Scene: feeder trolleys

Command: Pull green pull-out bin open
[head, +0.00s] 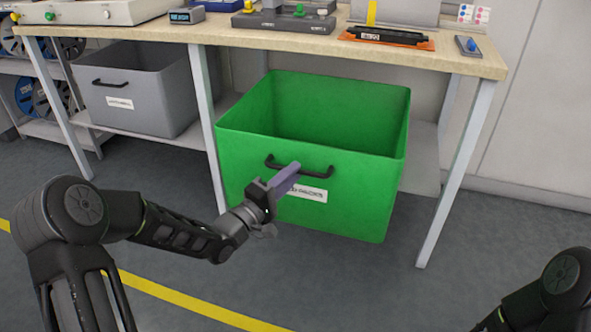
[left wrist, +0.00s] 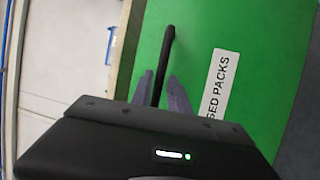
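The green pull-out bin (head: 380,190) stands well out past the front of the workbench, its inside open to view and seemingly empty. Its black handle (head: 318,172) and a white label (head: 310,193) are on the front; the label also shows in the left wrist view (left wrist: 220,85). My left gripper (head: 292,170) is at the handle. In the left wrist view its two fingers (left wrist: 162,92) lie on either side of the handle bar (left wrist: 168,48), with a gap showing on the right side. My right gripper is out of view.
A grey bin (head: 150,100) with a handle sits on the lower shelf at left. Table legs (head: 455,175) stand on both sides of the green bin. Devices and an orange tray (head: 420,43) are on the tabletop. The floor in front is clear, with a yellow line (head: 190,297).

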